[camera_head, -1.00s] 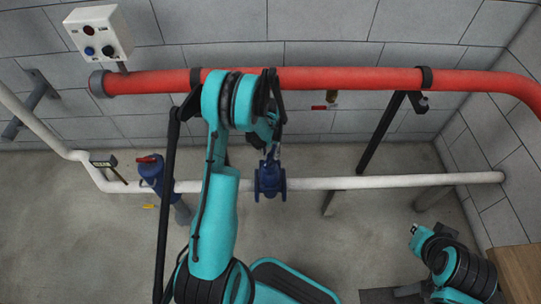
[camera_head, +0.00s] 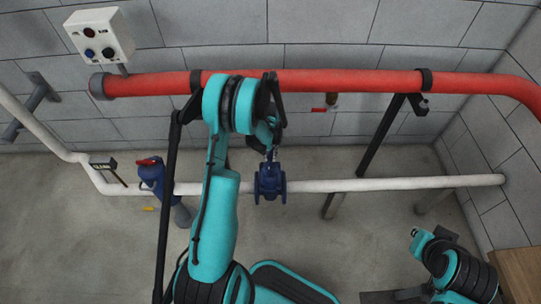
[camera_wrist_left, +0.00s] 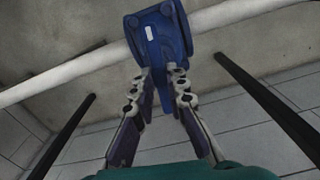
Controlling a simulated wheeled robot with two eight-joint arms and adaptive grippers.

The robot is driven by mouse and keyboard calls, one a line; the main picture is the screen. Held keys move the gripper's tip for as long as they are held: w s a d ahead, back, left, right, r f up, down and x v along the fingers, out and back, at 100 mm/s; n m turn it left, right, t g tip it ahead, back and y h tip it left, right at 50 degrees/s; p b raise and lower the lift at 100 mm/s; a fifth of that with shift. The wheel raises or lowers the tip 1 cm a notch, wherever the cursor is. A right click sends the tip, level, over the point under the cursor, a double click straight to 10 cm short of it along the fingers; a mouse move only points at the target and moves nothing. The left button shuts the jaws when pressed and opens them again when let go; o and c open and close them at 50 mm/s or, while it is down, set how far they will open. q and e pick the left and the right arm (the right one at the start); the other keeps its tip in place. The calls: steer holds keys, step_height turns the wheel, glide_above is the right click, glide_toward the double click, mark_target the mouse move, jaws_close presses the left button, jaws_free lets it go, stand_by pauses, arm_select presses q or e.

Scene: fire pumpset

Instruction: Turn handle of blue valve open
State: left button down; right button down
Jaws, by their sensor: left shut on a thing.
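The blue valve (camera_head: 270,181) sits on the white horizontal pipe, below the red pipe. It also shows at the top of the left wrist view (camera_wrist_left: 160,32), with a small white label on its body. My left gripper (camera_head: 269,155) reaches down to the top of this valve from above. In the left wrist view its two fingers (camera_wrist_left: 163,80) are closed around the narrow blue part that sticks out from the body. The fingers partly cover that part, so the handle's exact angle is hard to tell. My right arm shows at the lower right, but its gripper is not seen.
A red pipe (camera_head: 340,80) runs along the wall behind my left arm. The white pipe (camera_head: 400,183) continues to both sides. Another blue fitting with a red lever (camera_head: 151,174) stands to the left. A white button box (camera_head: 99,35) hangs at upper left. Dark supports (camera_head: 382,135) stand right of the valve.

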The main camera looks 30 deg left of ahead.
mark_target(270, 158)
arm_select(q)
steer(key=shift+n, duration=0.8)
steer(key=c, duration=1.5)
jaws_free()
steer(key=shift+c, duration=0.2)
step_height(270, 158, up, 12)
steer(key=shift+d+r, duration=0.1)
